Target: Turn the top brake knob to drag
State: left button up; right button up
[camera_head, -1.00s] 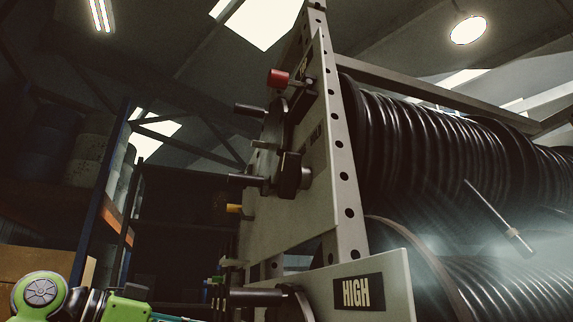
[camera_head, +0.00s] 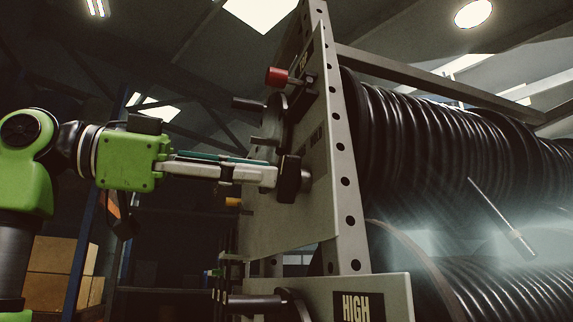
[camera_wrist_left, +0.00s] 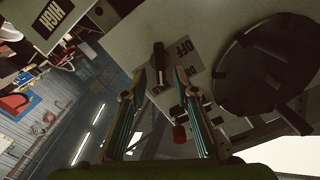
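The black knob (camera_head: 290,179) stands out from the light panel of the hose rack in the head view. My right gripper is not in view.
A red knob (camera_head: 277,77) and a crank wheel (camera_head: 274,125) with handles stick out above the gripper. A yellow knob (camera_head: 233,202) is below. A lower panel is marked HIGH (camera_head: 357,307). Large black hose coils (camera_head: 430,140) fill the right.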

aim_at(280, 178)
pick_arm(q)
jog(key=p+x, duration=0.1)
jog(key=x, duration=0.4)
jog(key=shift+w, duration=0.1)
grip_shut()
jog(key=n, duration=0.5)
jog(key=shift+n, duration=0.3)
jog(key=n, duration=0.6)
jog(key=shift+w+a, duration=0.1)
jog(key=shift+w, duration=0.05)
dwell(0.4)
